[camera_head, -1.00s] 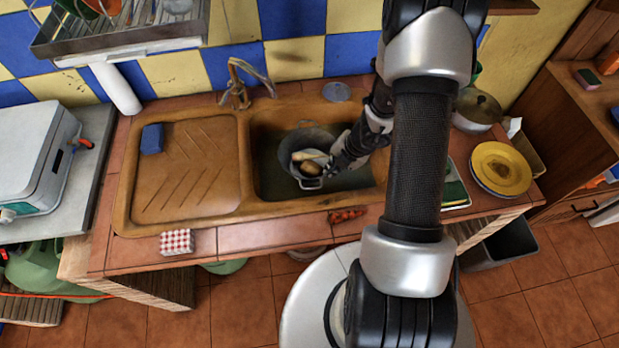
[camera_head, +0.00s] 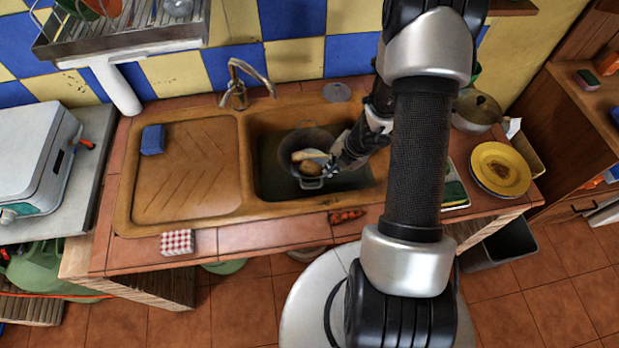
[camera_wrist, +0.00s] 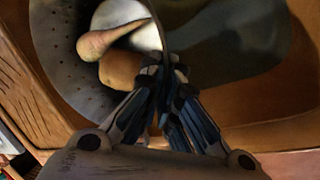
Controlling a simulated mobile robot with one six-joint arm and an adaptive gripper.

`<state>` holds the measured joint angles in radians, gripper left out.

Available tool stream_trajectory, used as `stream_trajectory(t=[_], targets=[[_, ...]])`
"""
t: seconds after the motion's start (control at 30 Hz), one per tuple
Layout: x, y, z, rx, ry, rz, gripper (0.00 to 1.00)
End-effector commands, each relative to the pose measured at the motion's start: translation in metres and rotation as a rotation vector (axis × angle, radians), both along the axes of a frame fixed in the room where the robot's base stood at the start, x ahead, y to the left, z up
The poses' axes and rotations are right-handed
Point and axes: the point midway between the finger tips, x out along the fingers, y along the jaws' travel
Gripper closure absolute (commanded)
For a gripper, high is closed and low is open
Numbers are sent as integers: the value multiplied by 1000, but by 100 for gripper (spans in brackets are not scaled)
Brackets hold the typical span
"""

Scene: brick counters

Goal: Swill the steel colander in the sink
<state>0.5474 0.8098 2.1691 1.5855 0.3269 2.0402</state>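The steel colander (camera_head: 287,158) is a dark grey round bowl in the right basin of the brown sink (camera_head: 262,197). The wrist view shows its perforated wall (camera_wrist: 62,62) at the left. Inside lie a brown potato-like item (camera_wrist: 120,70), a long tan item (camera_wrist: 100,42) and a white rounded item (camera_wrist: 120,14). My gripper (camera_head: 331,170) is at the colander's right side. In the wrist view my gripper's fingertips (camera_wrist: 165,70) come together on the colander's rim. The exact contact is partly hidden by the fingers.
A brass faucet (camera_head: 237,84) stands behind the sink. A blue sponge (camera_head: 152,139) lies on the drainboard (camera_head: 190,185). A checked red-and-white block (camera_head: 177,242) and a reddish item (camera_head: 346,216) lie along the front edge. Yellow plate (camera_head: 500,168) and lidded pot (camera_head: 477,108) stand right.

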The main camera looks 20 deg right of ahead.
Motion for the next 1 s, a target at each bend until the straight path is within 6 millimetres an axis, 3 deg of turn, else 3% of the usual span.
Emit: stream_trajectory(t=[1.0], targets=[[1, 0, 98, 0, -1, 0, 100]])
